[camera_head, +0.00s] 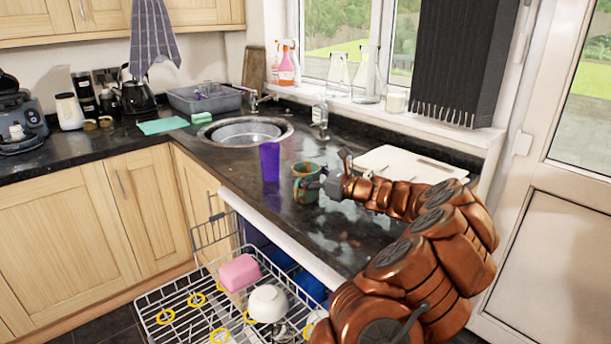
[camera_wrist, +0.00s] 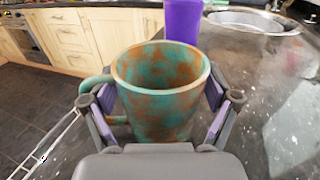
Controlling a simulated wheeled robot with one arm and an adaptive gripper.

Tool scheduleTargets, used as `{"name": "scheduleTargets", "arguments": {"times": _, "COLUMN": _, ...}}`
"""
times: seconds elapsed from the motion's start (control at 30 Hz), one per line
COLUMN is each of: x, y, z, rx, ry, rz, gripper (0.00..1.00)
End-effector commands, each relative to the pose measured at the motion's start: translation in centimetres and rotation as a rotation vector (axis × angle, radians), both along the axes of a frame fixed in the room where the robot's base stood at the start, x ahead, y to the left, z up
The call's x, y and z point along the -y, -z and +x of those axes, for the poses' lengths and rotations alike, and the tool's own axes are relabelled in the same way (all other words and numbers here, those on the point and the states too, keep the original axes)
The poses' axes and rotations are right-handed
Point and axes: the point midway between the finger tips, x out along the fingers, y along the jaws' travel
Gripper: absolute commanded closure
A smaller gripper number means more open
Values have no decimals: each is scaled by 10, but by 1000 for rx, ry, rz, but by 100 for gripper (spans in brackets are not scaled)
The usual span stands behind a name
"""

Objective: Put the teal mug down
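The teal mug (camera_head: 306,184) has brown-orange patches and is upright at the counter, right of the purple cup. In the wrist view the mug (camera_wrist: 160,112) fills the middle, its handle to the left and its inside empty. My gripper (camera_wrist: 161,98) has one purple-padded finger on each side of the mug, both against its wall. In the head view my gripper (camera_head: 327,184) reaches the mug from the right. I cannot tell whether the mug's base touches the dark countertop (camera_head: 262,207).
A purple cup (camera_head: 269,162) stands close to the mug's left, before the round sink (camera_head: 246,131). A white board (camera_head: 405,165) lies behind my arm. The open dishwasher rack (camera_head: 180,300) is below the counter's front edge. Bare counter lies in front of the mug.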

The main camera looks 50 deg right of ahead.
Motion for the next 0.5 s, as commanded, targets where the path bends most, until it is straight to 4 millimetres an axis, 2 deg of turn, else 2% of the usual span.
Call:
{"name": "scheduleTargets", "arguments": {"times": 0.1, "x": 0, "y": 0, "z": 0, "rx": 0, "ry": 0, "rz": 0, "gripper": 0}}
{"name": "scheduleTargets", "arguments": {"times": 0.5, "x": 0, "y": 2, "z": 0, "rx": -1, "ry": 0, "rz": -1, "gripper": 0}}
